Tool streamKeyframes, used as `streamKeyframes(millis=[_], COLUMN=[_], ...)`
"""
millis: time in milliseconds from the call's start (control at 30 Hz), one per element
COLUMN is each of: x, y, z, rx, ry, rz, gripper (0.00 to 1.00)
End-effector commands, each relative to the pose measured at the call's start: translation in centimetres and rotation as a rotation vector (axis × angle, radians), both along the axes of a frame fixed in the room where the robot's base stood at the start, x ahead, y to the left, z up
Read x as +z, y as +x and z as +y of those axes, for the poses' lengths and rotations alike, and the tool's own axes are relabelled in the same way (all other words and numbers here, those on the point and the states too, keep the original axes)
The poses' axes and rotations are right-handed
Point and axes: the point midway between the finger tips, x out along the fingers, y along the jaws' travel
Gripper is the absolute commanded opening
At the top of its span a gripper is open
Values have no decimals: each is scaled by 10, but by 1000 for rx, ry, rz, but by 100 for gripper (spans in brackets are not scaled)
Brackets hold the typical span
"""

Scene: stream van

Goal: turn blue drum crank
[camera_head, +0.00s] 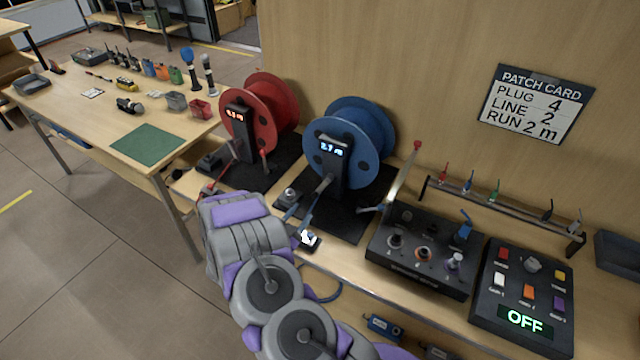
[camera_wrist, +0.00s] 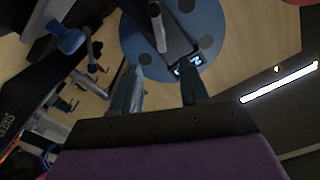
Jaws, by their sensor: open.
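The blue drum (camera_head: 376,130) stands on a black base, with a lit display (camera_head: 332,147) on the dark post in front. It also shows in the wrist view (camera_wrist: 140,45), where its display (camera_wrist: 188,65) appears upside down. My gripper (camera_head: 314,203) is low in front of the drum. In the wrist view my gripper (camera_wrist: 158,92) is open, its two fingers apart and pointing at the drum, with nothing seen held between them.
The red drum (camera_head: 284,100) stands to the left. A black box with knobs (camera_head: 420,270) and a button panel reading OFF (camera_head: 525,318) are to the right. A rod with a red ball (camera_head: 417,147) rises beside the blue drum.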

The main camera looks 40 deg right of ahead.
Motion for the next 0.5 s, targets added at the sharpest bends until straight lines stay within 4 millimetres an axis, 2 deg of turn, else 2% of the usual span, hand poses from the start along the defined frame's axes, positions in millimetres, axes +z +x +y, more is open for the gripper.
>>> streamKeyframes(millis=[500], x=[-2], y=[28], z=[-70], rx=[0], ry=[3], rz=[2], gripper=[45])
